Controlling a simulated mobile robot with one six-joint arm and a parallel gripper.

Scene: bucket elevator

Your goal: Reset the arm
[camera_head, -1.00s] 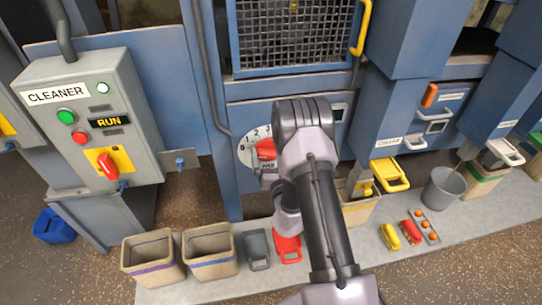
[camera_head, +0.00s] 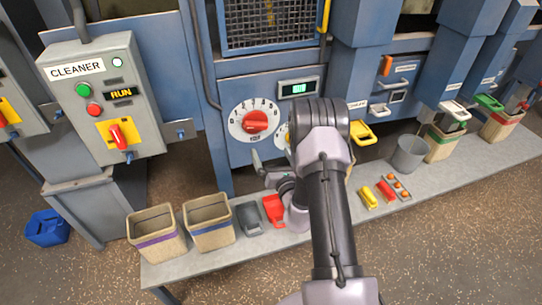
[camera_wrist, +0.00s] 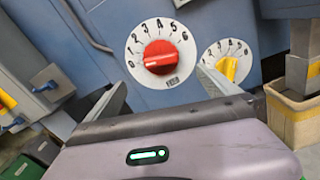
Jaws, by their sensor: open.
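My gripper (camera_wrist: 161,80) is open and empty in the wrist view, one finger on each side. A red dial knob (camera_wrist: 161,57) on a white numbered plate shows beyond and between the fingers, apart from them. The same red knob (camera_head: 255,121) is in full view in the head view, left of my arm. A yellow knob (camera_wrist: 230,68) on a second numbered dial is to the right, beyond the right fingertip. In the head view my arm (camera_head: 325,190) reaches forward from the bottom, and it hides most of my gripper and the second dial.
The grey CLEANER box (camera_head: 100,95) with its RUN display stands at left. A low bench (camera_head: 240,252) holds a purple-banded bin (camera_head: 157,235), a blue-banded bin (camera_head: 209,222), a grey scoop (camera_head: 249,218), a red scoop (camera_head: 274,210) and a grey bucket (camera_head: 409,155). Floor at front right is clear.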

